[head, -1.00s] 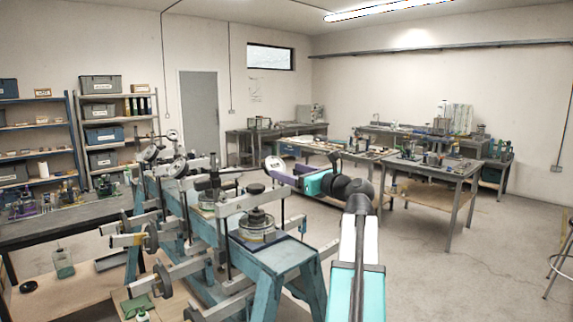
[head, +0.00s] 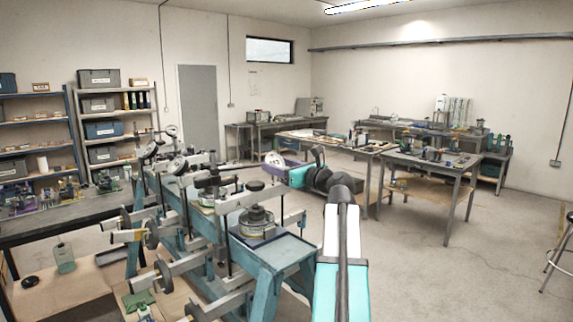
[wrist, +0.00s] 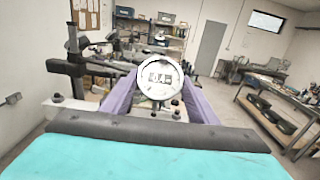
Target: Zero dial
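Several white round dial gauges (head: 175,167) sit on the blue lever frames at the left of the head view. In the wrist view one dial (wrist: 158,78) is close and nearly centred, its face towards the camera. My gripper (head: 272,162) has purple fingers; in the wrist view they run to either side of that dial (wrist: 158,98), and the dial hides their tips. I cannot tell whether they touch it. A white dial shape shows at the gripper in the head view. The nearest frame carries a beam and dark weights (head: 255,220).
Benches with small equipment (head: 430,158) stand behind my arm. Shelves with bins (head: 105,130) are at the left wall. A stool (head: 560,255) is at the right edge. The floor (head: 460,280) at the right is clear.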

